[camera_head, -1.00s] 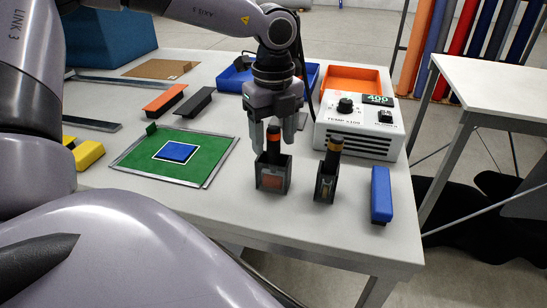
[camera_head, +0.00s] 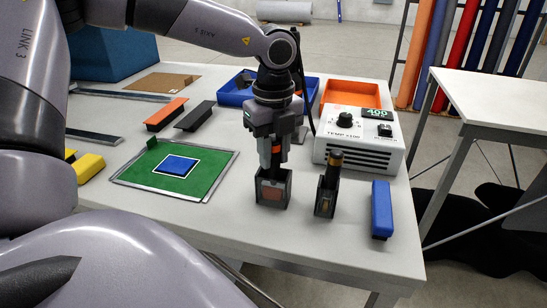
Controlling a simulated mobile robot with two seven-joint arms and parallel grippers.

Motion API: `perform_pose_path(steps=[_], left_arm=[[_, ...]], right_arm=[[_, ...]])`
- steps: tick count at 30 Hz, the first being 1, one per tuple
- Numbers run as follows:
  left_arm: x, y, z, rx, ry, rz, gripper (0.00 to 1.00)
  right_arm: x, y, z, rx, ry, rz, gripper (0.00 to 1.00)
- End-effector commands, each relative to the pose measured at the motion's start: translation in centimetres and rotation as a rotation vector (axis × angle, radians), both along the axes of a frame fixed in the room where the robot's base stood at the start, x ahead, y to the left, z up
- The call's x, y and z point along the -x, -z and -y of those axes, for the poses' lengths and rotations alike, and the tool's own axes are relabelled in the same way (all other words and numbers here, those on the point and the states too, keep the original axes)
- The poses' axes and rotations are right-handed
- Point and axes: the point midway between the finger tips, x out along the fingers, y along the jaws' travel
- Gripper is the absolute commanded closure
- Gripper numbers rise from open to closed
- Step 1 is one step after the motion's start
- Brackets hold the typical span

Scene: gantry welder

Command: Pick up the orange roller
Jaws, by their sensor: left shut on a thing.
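The orange roller (camera_head: 276,149) is a dark upright handle with an orange band, standing in a small dark holder (camera_head: 273,188) on the table. My left gripper (camera_head: 272,155) points down and is shut on the handle, around the orange band. The fingers hide part of the handle. The lower end of the roller is still inside the holder. My right gripper is not in view.
A blue block (camera_head: 381,208) lies near the table's right edge. A white control box (camera_head: 360,148) stands behind. A green mat (camera_head: 205,160) lies left.

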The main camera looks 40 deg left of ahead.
Motion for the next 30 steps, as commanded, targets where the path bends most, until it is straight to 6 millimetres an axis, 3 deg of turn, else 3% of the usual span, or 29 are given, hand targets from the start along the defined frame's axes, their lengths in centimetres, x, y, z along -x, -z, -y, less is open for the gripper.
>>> perform_pose_path(steps=[8, 21, 30], left_arm=[[-0.1, -4.0, 0.0, -0.003, -0.001, 0.007, 1.0], [-0.1, -14.4, 0.0, -0.002, 0.0, 0.006, 1.0], [0.0, -18.7, 0.0, -0.002, 0.0, 0.003, 1.0]], right_arm=[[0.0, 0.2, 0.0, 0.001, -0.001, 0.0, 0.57], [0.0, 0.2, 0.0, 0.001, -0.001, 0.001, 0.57], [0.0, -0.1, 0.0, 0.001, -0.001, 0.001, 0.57]])
